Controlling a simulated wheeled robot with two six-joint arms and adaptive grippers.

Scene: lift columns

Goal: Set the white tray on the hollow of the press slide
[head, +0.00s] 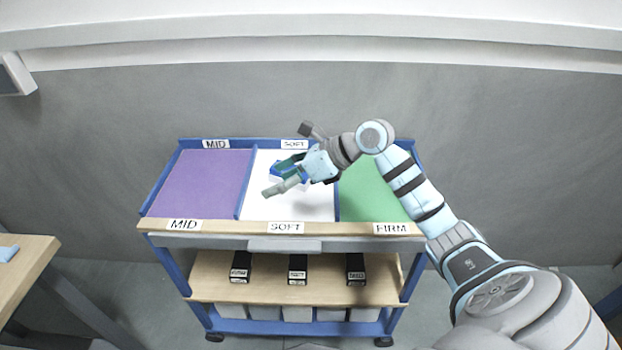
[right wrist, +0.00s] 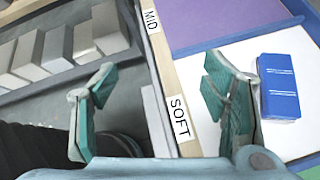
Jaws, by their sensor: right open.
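I see no press slide in either view, and nothing I can surely call the white tray. A white SOFT section (head: 315,205) lies in the middle of the cart top, and it also shows in the right wrist view (right wrist: 240,60). A blue box (right wrist: 279,86) lies on it, partly hidden by my gripper in the head view. My right gripper (head: 282,174) is open and empty above the white section. In the right wrist view its two green fingers (right wrist: 160,80) stand wide apart over the cart's front edge, with the box just right of the right finger. My left gripper is out of view.
The cart top also has a purple MID section (head: 200,183) and a green FIRM section (head: 368,190). Labelled black blocks (head: 298,268) stand on the wooden shelf (head: 325,285), with several pale boxes below. A wooden table (head: 22,262) stands at left; a grey wall is behind.

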